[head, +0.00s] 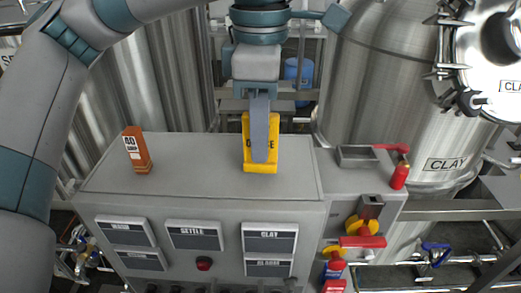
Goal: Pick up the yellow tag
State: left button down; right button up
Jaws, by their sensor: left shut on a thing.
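The yellow tag (246,160) stands upright on the grey cabinet top, with black lettering that is partly covered. My left gripper (261,150) comes down from above and is shut on the yellow tag; its finger hides the middle of the tag. The tag's foot appears at the level of the cabinet top, and I cannot tell whether it is touching it. My right gripper is not in view.
An orange-brown tag (137,150) stands on the cabinet top (195,170) at the left. A shallow metal tray (357,157) and a red-handled part (399,174) are at the right. Steel tanks (400,90) stand behind. Labelled plates and a red button (204,264) are on the cabinet front.

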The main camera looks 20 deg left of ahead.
pick_arm(q)
jog(key=shift+d+r+b, duration=0.25)
jog(key=shift+r+b, duration=0.05)
jog(key=shift+r, duration=0.3)
jog(key=shift+d+r+b, duration=0.2)
jog(key=shift+r+b, duration=0.1)
jog(key=shift+r, duration=0.25)
jog(key=s+d+r+b, duration=0.1)
jog(key=d+r+b, duration=0.2)
jog(key=d+r, duration=0.3)
jog(key=d, duration=0.4)
jog(key=shift+s+d+r, duration=0.35)
jog(key=shift+s, duration=0.05)
